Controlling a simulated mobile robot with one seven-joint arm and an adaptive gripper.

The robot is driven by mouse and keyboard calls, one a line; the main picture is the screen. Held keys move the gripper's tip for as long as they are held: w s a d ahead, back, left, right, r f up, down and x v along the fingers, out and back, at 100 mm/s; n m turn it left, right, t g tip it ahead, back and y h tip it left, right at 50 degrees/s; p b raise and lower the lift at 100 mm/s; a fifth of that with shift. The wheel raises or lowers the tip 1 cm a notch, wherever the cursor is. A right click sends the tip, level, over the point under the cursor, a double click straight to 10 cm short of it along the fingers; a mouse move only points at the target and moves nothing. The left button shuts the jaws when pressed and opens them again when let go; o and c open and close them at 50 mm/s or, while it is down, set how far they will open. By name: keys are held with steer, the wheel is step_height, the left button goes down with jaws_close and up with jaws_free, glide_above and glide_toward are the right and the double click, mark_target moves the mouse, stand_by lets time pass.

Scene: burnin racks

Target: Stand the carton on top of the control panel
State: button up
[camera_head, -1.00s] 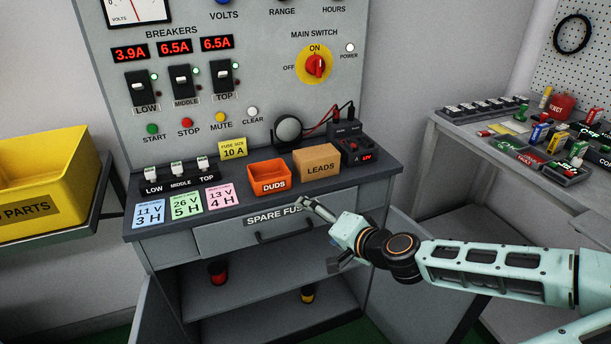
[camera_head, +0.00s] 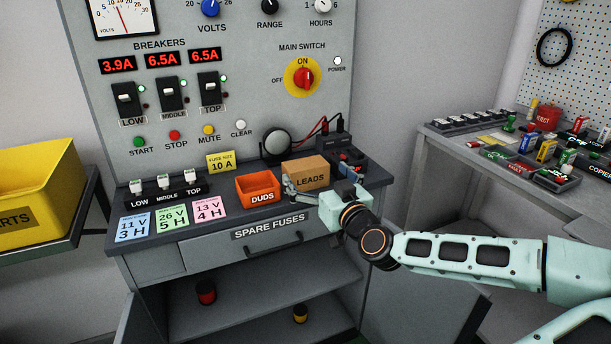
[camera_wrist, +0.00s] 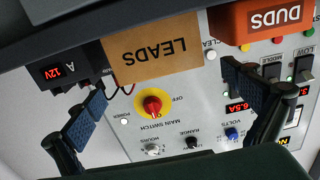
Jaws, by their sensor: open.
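The carton, a brown box marked LEADS (camera_head: 306,174), stands upright on the desk ledge, right of the orange DUDS bin. In the upside-down wrist view the carton (camera_wrist: 152,52) shows ahead, between my fingers and above their line. My gripper (camera_head: 322,186) is open and empty at the carton's front, one finger near its left side; contact cannot be told. Both blue-padded fingers show in the wrist view (camera_wrist: 167,100). The grey control panel (camera_head: 235,120) rises behind the ledge with dials, breakers and a main switch. Its top edge is out of view.
The orange DUDS bin (camera_head: 258,187) is close left of the carton. A black meter showing 12V (camera_wrist: 65,72) and a dark box with red and black leads (camera_head: 333,143) are close right and behind. A round lamp (camera_head: 276,143) stands behind. Colored cards lie at left.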

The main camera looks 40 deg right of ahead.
mark_target(306, 163)
steer(key=b+x, duration=0.1)
steer(key=x, duration=0.3)
steer(key=shift+w+f, duration=0.15)
steer(key=shift+f, duration=0.05)
steer(key=shift+w+d, duration=0.15)
steer(key=shift+w, duration=0.45)
steer(key=shift+c, duration=0.3)
steer(key=c, duration=1.3)
steer(key=shift+r, duration=0.1)
steer(key=shift+c, duration=0.9)
steer(key=shift+r, duration=0.1)
